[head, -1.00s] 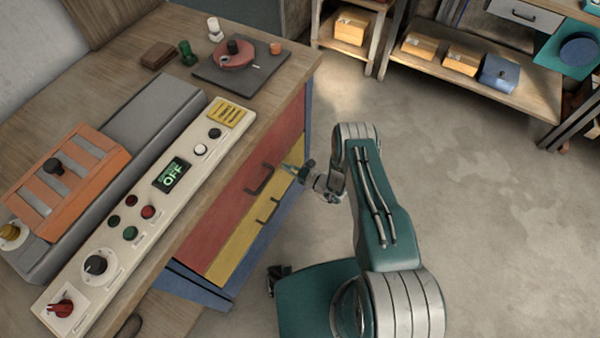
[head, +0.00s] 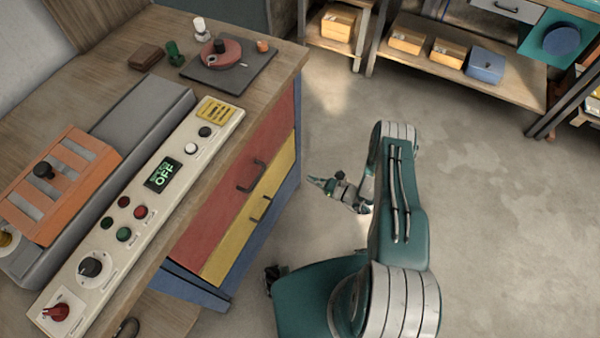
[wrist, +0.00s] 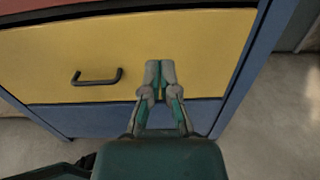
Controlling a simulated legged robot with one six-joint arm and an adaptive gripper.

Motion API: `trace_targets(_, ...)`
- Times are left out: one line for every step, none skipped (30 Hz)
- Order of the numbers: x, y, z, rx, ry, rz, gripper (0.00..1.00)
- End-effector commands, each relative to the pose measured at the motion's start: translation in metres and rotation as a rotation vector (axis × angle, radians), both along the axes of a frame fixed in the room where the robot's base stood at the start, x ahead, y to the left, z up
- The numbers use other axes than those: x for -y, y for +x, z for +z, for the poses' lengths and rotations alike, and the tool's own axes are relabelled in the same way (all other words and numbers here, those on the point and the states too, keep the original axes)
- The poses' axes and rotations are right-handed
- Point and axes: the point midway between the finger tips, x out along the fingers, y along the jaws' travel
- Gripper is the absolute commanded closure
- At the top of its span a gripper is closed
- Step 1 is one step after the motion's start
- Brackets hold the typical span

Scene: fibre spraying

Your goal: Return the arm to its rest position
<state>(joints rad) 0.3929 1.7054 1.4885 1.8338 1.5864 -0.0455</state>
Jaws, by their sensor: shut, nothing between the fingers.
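My gripper (head: 322,183) is in the free space to the right of the drawer cabinet, low over the floor in the head view. It points left toward the cabinet and is apart from it. In the wrist view my gripper (wrist: 160,66) has its fingertips together with nothing between them. Behind them are the yellow drawer (wrist: 190,40) with its dark handle (wrist: 97,77) and a blue drawer (wrist: 75,118) below. My arm (head: 385,190) is bent, its teal link reaching up from the base.
The workbench (head: 255,85) carries a control panel (head: 130,215) whose display (head: 163,175) reads OFF. The red drawer (head: 215,205) and yellow drawer (head: 240,235) look shut. A shelf (head: 520,95) with boxes stands at the back. Open floor (head: 480,220) lies to the right.

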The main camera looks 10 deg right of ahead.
Motion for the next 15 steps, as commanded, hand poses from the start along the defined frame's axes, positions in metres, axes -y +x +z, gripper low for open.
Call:
trace_targets(0.003, -0.003, 0.000, -0.001, 0.001, 0.000, 1.00)
trace_targets(0.004, -0.004, 0.000, -0.001, 0.001, 0.000, 1.00)
trace_targets(0.006, -0.005, 0.000, -0.001, 0.001, 0.000, 1.00)
trace_targets(0.006, -0.006, 0.000, -0.001, 0.001, 0.000, 1.00)
trace_targets(0.007, -0.006, 0.000, -0.001, 0.001, 0.001, 1.00)
trace_targets(0.007, -0.006, 0.000, -0.001, 0.001, 0.001, 1.00)
trace_targets(0.007, -0.006, 0.000, -0.001, 0.001, 0.001, 1.00)
trace_targets(0.007, -0.006, 0.000, 0.000, 0.001, 0.001, 1.00)
trace_targets(0.007, -0.006, 0.000, 0.000, 0.001, 0.001, 1.00)
trace_targets(0.007, -0.005, 0.001, 0.000, 0.000, 0.003, 1.00)
trace_targets(0.007, -0.004, 0.003, 0.003, -0.002, 0.007, 1.00)
trace_targets(0.006, -0.002, 0.008, 0.009, -0.007, 0.018, 1.00)
trace_targets(0.006, 0.001, 0.013, 0.016, -0.013, 0.032, 1.00)
trace_targets(0.005, 0.004, 0.020, 0.024, -0.022, 0.048, 1.00)
trace_targets(0.003, 0.009, 0.032, 0.037, -0.036, 0.077, 1.00)
